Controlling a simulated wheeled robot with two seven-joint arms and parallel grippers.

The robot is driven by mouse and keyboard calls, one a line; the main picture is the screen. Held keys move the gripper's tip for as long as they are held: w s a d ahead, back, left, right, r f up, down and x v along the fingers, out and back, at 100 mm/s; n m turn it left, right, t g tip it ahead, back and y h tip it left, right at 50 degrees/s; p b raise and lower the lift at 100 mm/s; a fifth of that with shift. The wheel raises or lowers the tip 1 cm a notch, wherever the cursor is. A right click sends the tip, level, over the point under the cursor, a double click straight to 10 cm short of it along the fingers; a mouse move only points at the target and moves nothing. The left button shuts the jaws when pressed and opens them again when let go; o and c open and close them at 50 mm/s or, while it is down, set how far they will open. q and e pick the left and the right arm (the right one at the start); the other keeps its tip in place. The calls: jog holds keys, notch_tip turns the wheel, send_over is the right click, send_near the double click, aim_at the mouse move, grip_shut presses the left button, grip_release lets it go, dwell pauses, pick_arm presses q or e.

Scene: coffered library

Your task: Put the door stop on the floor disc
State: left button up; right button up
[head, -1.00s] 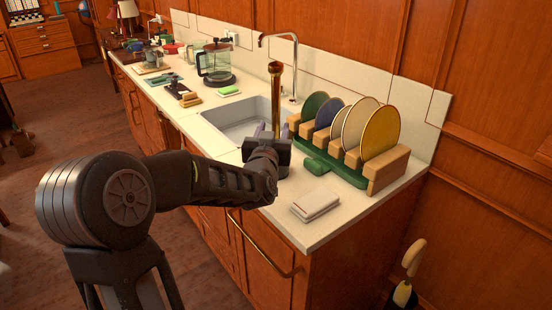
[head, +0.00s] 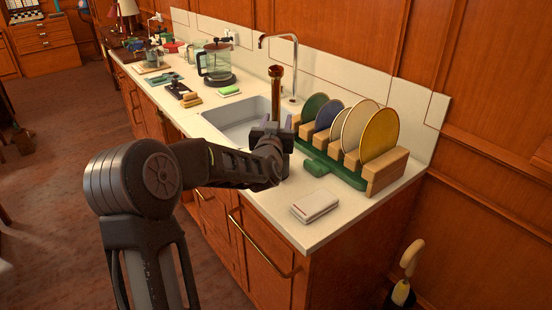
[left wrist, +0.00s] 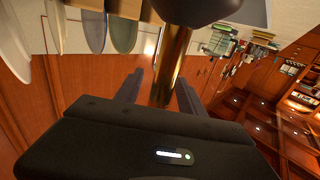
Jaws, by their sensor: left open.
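A tall brass post with a flared top (head: 275,92), which I take to be the door stop, rises by the sink in the head view. In the left wrist view its shaft (left wrist: 170,65) runs between my fingers to a dark rounded part at the top of the picture. My left gripper (left wrist: 160,90) is open, with one finger on each side of the shaft; I cannot tell whether either touches it. In the head view my gripper (head: 273,132) hides the post's lower part. My right gripper and the floor disc are not in view.
A plate rack (head: 384,172) with several plates stands right of the sink (head: 235,118). A folded white cloth (head: 315,206) lies near the counter's front. A tap (head: 295,65) stands behind the sink. A brush in a dark holder (head: 400,295) stands at the counter's right end.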

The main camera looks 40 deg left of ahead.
pick_arm(q)
jog(key=shift+c, duration=0.2)
dwell(0.3)
grip_shut()
dwell(1.1)
jog(key=shift+r, duration=0.2)
